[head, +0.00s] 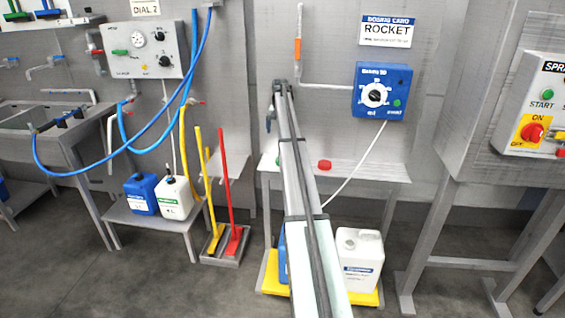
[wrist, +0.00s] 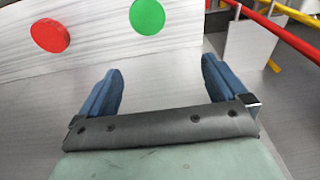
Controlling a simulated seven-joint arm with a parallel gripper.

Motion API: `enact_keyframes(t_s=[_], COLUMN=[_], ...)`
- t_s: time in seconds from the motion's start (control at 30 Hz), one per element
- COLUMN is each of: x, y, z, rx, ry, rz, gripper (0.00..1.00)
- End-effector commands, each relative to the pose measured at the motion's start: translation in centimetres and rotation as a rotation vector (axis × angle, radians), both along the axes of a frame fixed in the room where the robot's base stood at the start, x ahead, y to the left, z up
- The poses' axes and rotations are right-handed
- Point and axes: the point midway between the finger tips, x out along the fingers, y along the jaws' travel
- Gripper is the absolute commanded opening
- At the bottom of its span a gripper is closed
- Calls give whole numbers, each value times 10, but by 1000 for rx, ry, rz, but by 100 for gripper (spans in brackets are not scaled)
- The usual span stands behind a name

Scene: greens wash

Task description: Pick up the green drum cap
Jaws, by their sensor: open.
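The green drum cap (wrist: 147,17) is a round green disc on a pale table at the top of the wrist view. In the head view only a small green edge (head: 278,160) shows beside my arm, which hides the rest. My gripper (wrist: 162,66) has its two blue fingers wide apart with nothing between them. In the wrist picture the green cap appears beyond the fingertips, slightly left of the middle of the gap, apart from both fingers.
A red cap (wrist: 50,35) lies left of the green one in the wrist view; it also shows in the head view (head: 324,165). Both are on the steel table (head: 375,172). Red and yellow handles (head: 228,190) stand left of it. A white jug (head: 360,255) sits below.

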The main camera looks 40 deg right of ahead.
Motion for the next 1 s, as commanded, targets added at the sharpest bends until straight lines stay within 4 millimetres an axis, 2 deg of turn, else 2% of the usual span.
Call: enact_keyframes(t_s=[0.07, 0.23, 0.47, 0.67, 0.9, 1.0], x=[3, -14, -16, -16, -16, -16], y=[-2, 9, 10, 10, 9, 9], z=[1, -1, -10, -36, -76, -86], rx=[29, 79, 84, 84, 83, 83], ry=[38, 108, 113, 114, 112, 111], rz=[-43, -144, -181, -180, -179, -179], gripper=[99, 99, 99, 99, 99, 99])
